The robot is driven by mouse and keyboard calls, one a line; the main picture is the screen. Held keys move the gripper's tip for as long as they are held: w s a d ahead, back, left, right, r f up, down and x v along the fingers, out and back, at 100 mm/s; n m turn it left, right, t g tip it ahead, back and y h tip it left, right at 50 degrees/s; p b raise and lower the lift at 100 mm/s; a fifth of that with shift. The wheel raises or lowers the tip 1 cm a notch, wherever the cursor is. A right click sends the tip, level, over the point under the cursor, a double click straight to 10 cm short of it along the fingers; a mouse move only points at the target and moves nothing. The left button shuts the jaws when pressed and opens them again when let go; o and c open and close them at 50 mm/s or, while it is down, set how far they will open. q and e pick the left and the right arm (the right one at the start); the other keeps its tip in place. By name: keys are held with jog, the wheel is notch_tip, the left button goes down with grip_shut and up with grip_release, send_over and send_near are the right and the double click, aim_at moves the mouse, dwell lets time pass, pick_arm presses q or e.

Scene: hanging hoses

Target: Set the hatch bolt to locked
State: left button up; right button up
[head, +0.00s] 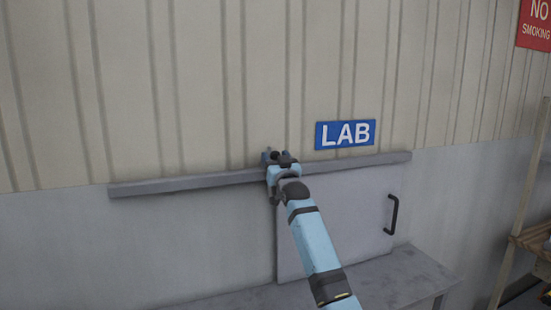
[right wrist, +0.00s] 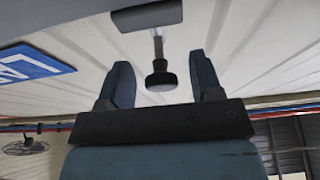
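The hatch (head: 345,215) is a light grey panel with a black handle (head: 392,215), below a grey rail (head: 180,183) on the wall. My right gripper (head: 278,156) is at the rail, over the hatch's upper left, and hides what lies behind it in the head view. In the right wrist view it is open (right wrist: 160,82), with a dark finger on each side. A black round knob (right wrist: 160,76) on a short grey stem shows between the fingers, with a gap on both sides. The stem comes from a dark grey plate (right wrist: 147,16). I take this to be the bolt. My left gripper is out of view.
A blue LAB sign (head: 345,134) is on the wall just above the rail, right of my gripper. A grey table (head: 400,278) stands below the hatch. A wooden shelf (head: 525,240) is at the far right. The wall left of the gripper is clear.

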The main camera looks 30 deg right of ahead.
pick_arm(q)
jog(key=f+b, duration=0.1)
jog(key=b, duration=0.1)
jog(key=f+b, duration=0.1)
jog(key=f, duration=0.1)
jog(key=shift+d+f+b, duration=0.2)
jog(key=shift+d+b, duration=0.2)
pick_arm(e)
jog(key=v, duration=1.4)
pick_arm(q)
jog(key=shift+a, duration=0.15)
pick_arm(e)
jog(key=shift+w, duration=0.15)
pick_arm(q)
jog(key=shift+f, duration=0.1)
